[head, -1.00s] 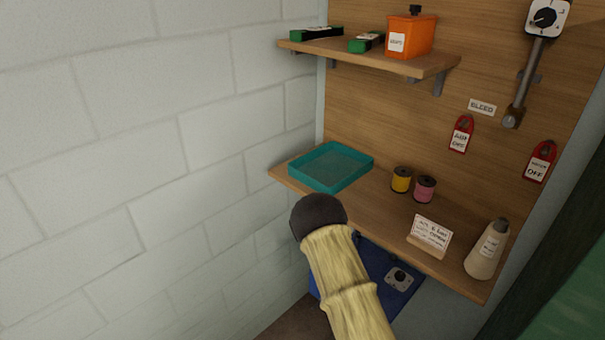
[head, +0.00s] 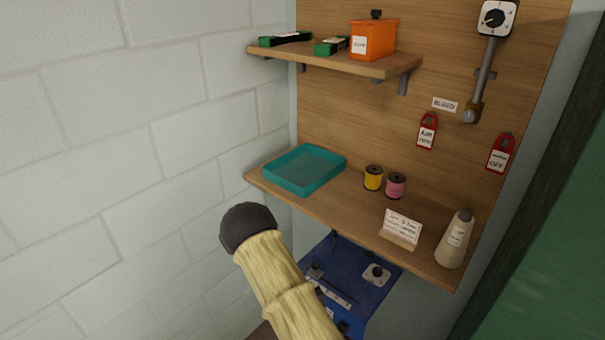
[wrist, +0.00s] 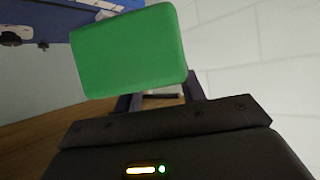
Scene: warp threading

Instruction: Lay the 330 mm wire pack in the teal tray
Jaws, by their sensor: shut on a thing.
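The teal tray (head: 268,180) lies on the left end of the lower wooden shelf and looks empty. In the wrist view, my gripper (wrist: 160,98) is shut on a green block-like pack (wrist: 130,52), which I take to be the wire pack. No length mark shows on its visible face. In the head view, my arm (head: 275,285) reaches up in front of and below the tray. My gripper and the pack are hidden there.
Yellow and pink spools (head: 396,186), a card (head: 401,226) and a cone (head: 456,240) stand right of the tray. The upper shelf (head: 335,60) holds green packs and an orange container (head: 372,40). A blue machine (head: 350,275) sits below; a block wall (head: 110,150) is left.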

